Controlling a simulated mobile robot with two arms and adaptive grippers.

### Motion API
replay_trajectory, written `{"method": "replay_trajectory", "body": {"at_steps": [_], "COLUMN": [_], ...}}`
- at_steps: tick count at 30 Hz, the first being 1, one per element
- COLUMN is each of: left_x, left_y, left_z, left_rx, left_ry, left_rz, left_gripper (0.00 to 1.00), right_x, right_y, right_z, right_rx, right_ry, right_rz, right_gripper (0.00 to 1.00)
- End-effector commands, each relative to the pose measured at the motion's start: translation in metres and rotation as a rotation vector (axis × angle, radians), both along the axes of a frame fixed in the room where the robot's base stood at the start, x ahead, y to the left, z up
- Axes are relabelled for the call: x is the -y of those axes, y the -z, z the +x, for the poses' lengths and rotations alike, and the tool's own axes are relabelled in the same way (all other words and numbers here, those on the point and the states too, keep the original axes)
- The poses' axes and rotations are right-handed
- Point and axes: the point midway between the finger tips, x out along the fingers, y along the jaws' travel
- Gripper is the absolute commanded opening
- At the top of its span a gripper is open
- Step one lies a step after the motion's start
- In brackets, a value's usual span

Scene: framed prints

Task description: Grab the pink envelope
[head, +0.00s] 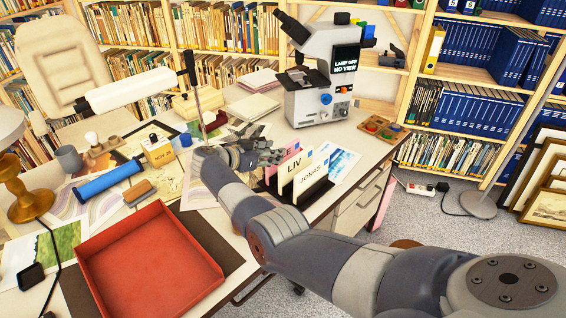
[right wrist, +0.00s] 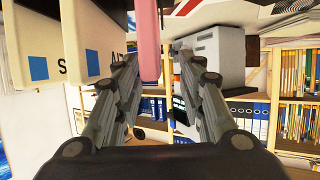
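The pink envelope (head: 293,149) stands on edge among white cards in a dark holder on the desk, partly hidden behind the card marked LIV (head: 297,168). In the right wrist view, a pink strip (right wrist: 149,40) shows between the fingertip lines, nearer the left finger. My right gripper (head: 272,147) reaches over the desk to the left end of the card holder. In the right wrist view it (right wrist: 158,60) is open, with a wide gap between its fingers; I cannot tell whether either touches the pink strip. My left gripper is not in view.
The JONAS card (head: 311,180) stands in front. A microscope (head: 318,75) stands behind, with a small wooden tray (head: 383,128) to its right. A red tray (head: 150,262), blue tube (head: 108,181) and yellow box (head: 158,152) lie to the left. Framed prints (head: 545,185) lean at far right.

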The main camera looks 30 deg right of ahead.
Motion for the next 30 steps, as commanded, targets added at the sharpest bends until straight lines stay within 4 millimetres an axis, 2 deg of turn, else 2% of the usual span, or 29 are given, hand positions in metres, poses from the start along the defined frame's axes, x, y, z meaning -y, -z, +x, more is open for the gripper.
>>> {"method": "replay_trajectory", "body": {"at_steps": [7,10,20,25,30], "left_x": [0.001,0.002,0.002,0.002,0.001], "left_y": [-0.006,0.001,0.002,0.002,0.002], "left_z": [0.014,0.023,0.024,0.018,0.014], "left_rx": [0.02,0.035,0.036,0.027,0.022], "left_ry": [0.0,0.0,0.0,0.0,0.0], "left_rz": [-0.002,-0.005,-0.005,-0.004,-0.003], "left_gripper": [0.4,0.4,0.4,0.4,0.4], "right_x": [0.032,0.042,0.049,0.049,0.049], "right_y": [0.011,0.019,0.02,0.02,0.02], "right_z": [-0.003,0.001,0.002,0.002,0.002], "right_rx": [-0.002,0.0,0.001,0.001,0.001], "right_ry": [0.002,0.001,-0.001,0.0,0.0], "right_rz": [-0.004,-0.002,-0.001,-0.001,-0.001], "right_gripper": [0.37,0.37,0.37,0.0,0.0]}}
